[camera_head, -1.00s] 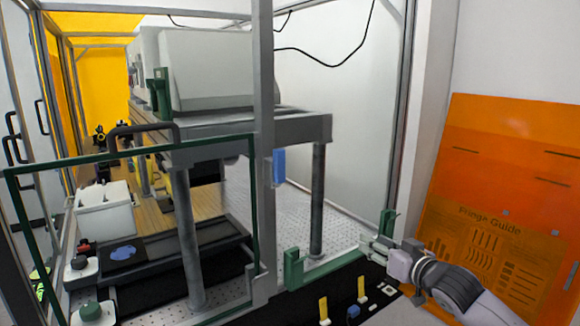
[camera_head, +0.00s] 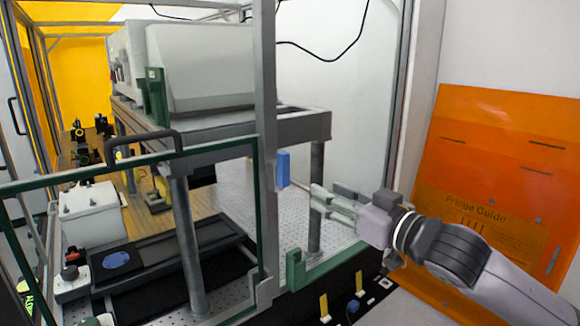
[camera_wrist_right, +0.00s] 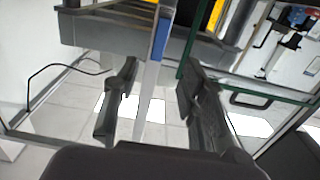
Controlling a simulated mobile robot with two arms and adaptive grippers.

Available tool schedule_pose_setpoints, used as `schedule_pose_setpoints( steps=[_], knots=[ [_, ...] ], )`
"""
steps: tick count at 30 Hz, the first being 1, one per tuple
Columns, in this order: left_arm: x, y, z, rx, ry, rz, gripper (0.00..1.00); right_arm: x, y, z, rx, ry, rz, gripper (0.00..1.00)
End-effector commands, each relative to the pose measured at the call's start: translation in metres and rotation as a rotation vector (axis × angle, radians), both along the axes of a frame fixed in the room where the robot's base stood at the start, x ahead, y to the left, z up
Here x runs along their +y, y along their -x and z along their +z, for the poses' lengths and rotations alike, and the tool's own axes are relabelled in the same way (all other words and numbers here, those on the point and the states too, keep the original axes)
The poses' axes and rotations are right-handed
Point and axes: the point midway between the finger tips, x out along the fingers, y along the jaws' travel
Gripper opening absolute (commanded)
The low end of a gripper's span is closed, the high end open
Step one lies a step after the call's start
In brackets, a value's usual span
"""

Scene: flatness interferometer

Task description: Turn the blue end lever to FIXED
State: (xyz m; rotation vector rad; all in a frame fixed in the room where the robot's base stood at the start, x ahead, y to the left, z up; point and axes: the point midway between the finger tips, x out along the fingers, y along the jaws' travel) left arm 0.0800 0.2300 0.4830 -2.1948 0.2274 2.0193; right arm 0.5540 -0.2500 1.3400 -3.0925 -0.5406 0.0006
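A blue upright block (camera_head: 283,169), which may be the blue end lever, sits on the grey front post beside the green-framed door. It also shows in the right wrist view (camera_wrist_right: 161,38), at the top centre. No FIXED marking is readable. A small blue knob (camera_head: 353,306) is on the black lower panel. My right gripper (camera_head: 318,201) is open and empty, to the right of the post and slightly below the blue block, apart from it in the head view. In the wrist view its two fingers (camera_wrist_right: 156,100) stand either side of the post in the picture. My left gripper is out of view.
The green-framed door (camera_head: 130,160) with a dark handle is at left. A green bracket (camera_head: 295,268) stands below the gripper. Two yellow levers (camera_head: 323,306) rise from the lower panel. An orange Fringe Guide panel (camera_head: 500,150) is at right.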

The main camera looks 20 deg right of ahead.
Motion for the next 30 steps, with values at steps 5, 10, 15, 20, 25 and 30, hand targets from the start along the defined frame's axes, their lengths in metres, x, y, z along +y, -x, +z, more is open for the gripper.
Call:
schedule_pose_setpoints(
  steps=[5,10,15,20,25,30],
  knots=[
    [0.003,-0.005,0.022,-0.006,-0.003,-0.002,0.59,0.013,-0.033,0.007,-0.001,-0.005,0.003,0.38],
    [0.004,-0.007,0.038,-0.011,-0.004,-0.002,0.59,0.027,-0.067,0.006,-0.001,-0.001,0.003,0.38],
    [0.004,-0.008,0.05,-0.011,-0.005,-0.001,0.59,0.038,-0.097,0.004,0.001,0.001,0.003,0.38],
    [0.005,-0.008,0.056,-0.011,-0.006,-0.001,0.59,0.042,-0.113,0.002,-0.001,0.002,0.001,0.38],
    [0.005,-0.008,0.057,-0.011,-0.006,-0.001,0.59,0.046,-0.12,0.0,-0.001,0.004,0.002,0.38],
    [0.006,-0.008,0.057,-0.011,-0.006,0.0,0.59,0.045,-0.121,0.0,-0.001,0.004,0.002,0.38]
  ],
)
